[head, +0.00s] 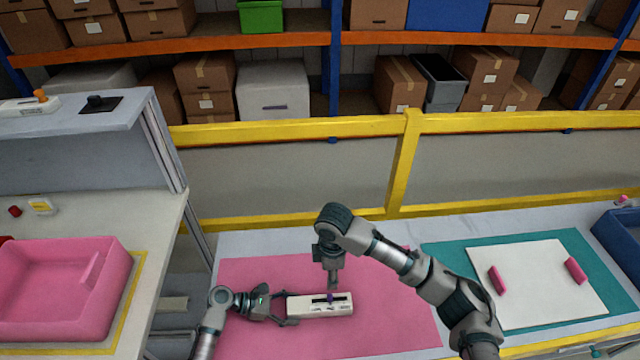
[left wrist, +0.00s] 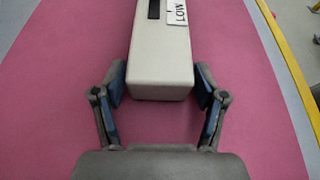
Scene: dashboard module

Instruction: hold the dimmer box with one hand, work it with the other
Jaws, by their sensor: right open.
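The dimmer box (head: 342,308) is a long off-white box lying on the pink mat (head: 395,335), with a dark slot and a small purple knob (head: 330,298) on top. My left gripper (head: 287,309) is at the box's left end. In the left wrist view, its fingers (left wrist: 160,78) stand on both sides of the box (left wrist: 160,60), tips against or very near its sides, and a "LOW" label shows on top. My right gripper (head: 333,287) points down over the slot, open, right at the knob; its fingertips partly hide the knob and contact is unclear.
A white board (head: 535,280) with two pink blocks lies on a teal mat (head: 465,255) at the right. A blue bin (head: 620,235) stands at the far right. A pink tray (head: 65,290) sits on the left bench. A yellow rail (head: 300,130) runs behind the table.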

